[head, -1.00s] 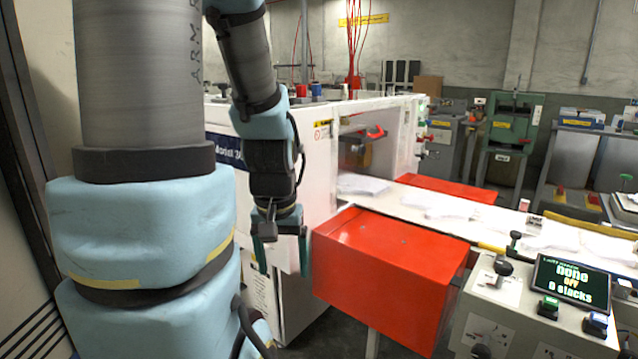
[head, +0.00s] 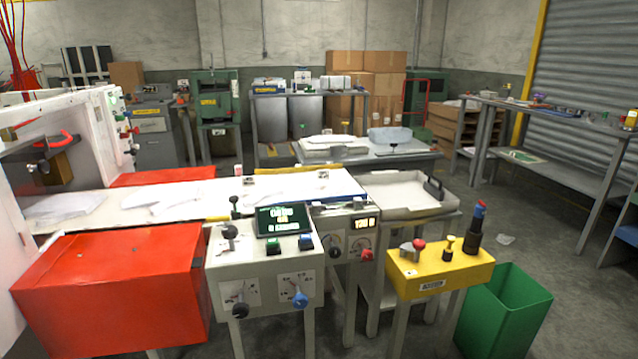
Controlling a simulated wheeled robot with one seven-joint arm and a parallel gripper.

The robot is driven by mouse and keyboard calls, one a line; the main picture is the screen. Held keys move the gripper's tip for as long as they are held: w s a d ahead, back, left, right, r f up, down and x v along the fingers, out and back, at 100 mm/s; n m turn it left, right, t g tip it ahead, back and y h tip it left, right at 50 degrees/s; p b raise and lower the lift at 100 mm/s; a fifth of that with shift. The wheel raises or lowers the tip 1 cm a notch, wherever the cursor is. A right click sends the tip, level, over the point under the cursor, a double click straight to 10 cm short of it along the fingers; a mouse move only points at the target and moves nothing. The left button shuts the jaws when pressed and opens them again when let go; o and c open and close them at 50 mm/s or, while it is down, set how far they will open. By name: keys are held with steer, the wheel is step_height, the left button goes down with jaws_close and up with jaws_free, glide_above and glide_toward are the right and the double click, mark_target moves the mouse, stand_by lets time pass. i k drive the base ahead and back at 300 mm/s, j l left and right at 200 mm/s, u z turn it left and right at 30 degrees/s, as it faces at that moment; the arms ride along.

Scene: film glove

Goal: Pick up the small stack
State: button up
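Thin white film stacks lie on the white conveyor belt (head: 125,212). One stack (head: 65,207) is at the left end near the machine, and flatter white pieces (head: 172,200) lie towards the middle. I cannot tell which is the small stack. My gripper and arm are out of view.
A red box guard (head: 110,290) fronts the belt, beside a control panel (head: 262,268) with knobs. A yellow control box (head: 440,268), a green bin (head: 503,312) and a white tray (head: 400,190) stand right. A grey table (head: 415,152) is behind. Floor at right is mostly clear.

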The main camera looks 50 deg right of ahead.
mark_target(332, 182)
steer(key=k+l, duration=0.1)
steer(key=l, duration=0.45)
steer(key=k+l, duration=0.1)
steer(key=l, duration=0.45)
steer(key=k+l, duration=0.1)
steer(key=l, duration=0.5)
steer(key=k+l, duration=0.1)
steer(key=l, duration=0.45)
steer(key=k+l, duration=0.1)
steer(key=l, duration=0.45)
steer(key=k+l, duration=0.1)
steer(key=l, duration=0.45)
steer(key=i+l, duration=0.1)
steer(key=l, duration=0.2)
steer(key=i+l+z, duration=0.1)
steer(key=l, duration=0.15)
